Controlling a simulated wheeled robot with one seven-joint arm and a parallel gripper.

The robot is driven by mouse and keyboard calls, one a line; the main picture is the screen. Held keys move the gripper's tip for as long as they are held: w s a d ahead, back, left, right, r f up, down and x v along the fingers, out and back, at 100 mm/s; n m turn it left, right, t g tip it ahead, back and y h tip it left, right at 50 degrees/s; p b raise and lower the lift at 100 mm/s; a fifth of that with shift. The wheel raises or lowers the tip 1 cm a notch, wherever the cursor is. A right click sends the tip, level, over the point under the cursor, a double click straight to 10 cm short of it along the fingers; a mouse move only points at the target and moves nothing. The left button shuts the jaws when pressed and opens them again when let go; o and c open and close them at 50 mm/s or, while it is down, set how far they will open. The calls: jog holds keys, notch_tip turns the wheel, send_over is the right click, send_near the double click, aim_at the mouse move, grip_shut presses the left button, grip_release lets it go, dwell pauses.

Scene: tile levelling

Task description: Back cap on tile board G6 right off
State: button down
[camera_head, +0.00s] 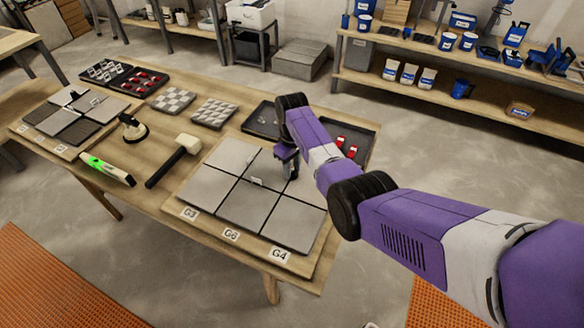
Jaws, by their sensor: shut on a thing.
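The tile board labelled G6 (231,235) lies on the wooden table, with G3 and G4 labels beside it on the same front edge. Its grey tiles (240,206) are divided by dark joints. A small pale clip or cap (257,182) stands near the middle of the board. My gripper (289,174) points down over the back right part of the board, to the right of that piece. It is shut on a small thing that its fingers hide. I cannot tell whether that thing touches the board.
A mallet (184,150), a level (108,169) and a black suction cup (132,128) lie left of the board. A dark tray with red pieces (368,143) is behind my arm. Another tile board (75,115) and tray with red pieces (137,81) are farther left.

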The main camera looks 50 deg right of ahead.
jog(key=n, duration=0.5)
jog(key=shift+n, duration=0.3)
jog(key=n, duration=0.5)
jog(key=shift+n, duration=0.3)
jog(key=c, duration=1.1)
grip_release()
jog(key=shift+r, duration=3.9)
